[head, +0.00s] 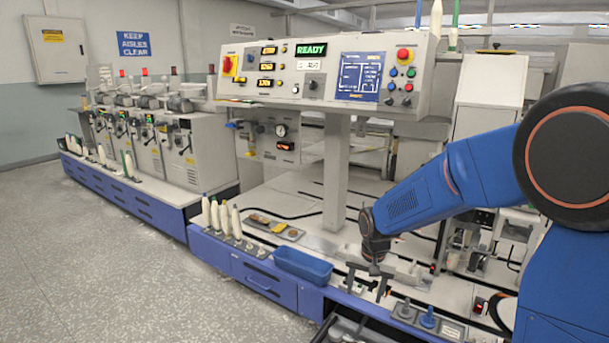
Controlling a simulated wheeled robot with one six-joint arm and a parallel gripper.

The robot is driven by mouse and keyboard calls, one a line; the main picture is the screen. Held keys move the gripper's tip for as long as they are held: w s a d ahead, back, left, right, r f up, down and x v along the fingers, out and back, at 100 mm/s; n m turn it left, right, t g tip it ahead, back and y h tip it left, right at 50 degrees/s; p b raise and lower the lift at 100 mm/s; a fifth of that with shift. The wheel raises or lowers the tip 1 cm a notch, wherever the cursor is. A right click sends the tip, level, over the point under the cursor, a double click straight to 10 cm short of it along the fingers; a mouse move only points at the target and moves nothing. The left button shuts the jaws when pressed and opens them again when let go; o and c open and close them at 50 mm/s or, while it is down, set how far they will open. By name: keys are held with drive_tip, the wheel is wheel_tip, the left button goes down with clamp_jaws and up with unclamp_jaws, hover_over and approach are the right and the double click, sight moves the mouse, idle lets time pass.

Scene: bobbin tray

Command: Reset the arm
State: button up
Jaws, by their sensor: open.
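My gripper (367,286) hangs from the end of my blue arm over the front part of the machine's white bench (305,215). Its two dark fingers point down and stand apart, with nothing seen between them. It is to the right of an empty-looking blue tray (303,266) on the front edge. Several cream bobbins (225,219) stand upright in a row to the left of the tray. The fingertips are small in this view, and I cannot tell how far above the bench they are.
A control panel (320,72) on a post (335,165) rises behind my gripper. A flat tray with small round items (273,226) lies behind the blue tray. Blue and grey knobs (428,318) stand to the gripper's right. An open drawer (350,329) is below. The floor at left is clear.

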drive_tip(key=s+d+r+n+t, duration=0.1)
drive_tip(key=s+d+r, duration=0.3)
drive_tip(key=s+r, duration=0.25)
drive_tip(key=s+d+r+n+t, duration=0.1)
drive_tip(key=s+d+r, duration=0.2)
drive_tip(key=s+r, duration=0.35)
drive_tip(key=s+d+n+t, duration=0.1)
drive_tip(key=s+d, duration=0.3)
drive_tip(key=s, duration=1.4)
drive_tip(key=shift+s+d+r+n, duration=0.2)
drive_tip(key=shift+r+n, duration=0.15)
drive_tip(key=shift+n, duration=0.25)
drive_tip(key=shift+w, duration=0.1)
